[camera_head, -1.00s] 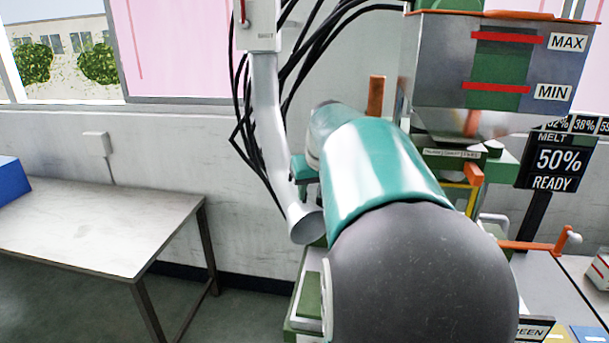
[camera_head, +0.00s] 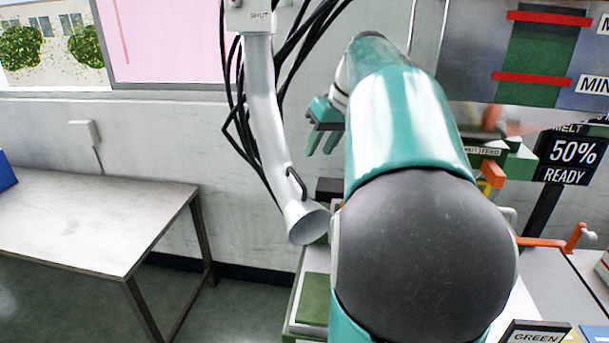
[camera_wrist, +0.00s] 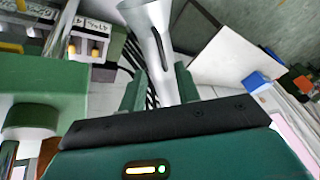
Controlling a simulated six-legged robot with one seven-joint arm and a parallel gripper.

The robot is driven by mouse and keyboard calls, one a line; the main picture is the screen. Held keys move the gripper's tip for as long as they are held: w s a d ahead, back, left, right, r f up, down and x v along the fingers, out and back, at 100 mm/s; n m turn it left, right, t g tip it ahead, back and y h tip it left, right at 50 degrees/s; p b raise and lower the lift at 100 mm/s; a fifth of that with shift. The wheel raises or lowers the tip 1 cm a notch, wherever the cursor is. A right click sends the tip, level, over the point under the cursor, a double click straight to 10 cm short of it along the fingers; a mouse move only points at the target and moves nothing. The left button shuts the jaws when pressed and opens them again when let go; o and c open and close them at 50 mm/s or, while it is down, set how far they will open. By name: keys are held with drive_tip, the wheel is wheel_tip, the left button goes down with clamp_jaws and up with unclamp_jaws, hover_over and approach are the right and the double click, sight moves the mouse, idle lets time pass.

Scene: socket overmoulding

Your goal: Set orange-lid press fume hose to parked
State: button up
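No contact with the handle shows. The orange lid is out of the head view now.
The grey press hopper (camera_head: 470,60) with red level bars stands right of my arm. Black cables (camera_head: 240,120) hang behind the hose. A screen (camera_head: 572,158) reads 50% READY. Floor between table and press is clear.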

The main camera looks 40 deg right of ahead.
drive_tip(key=x, duration=1)
drive_tip(key=shift+f, duration=0.15)
drive_tip(key=shift+c, duration=0.2)
clamp_jaws()
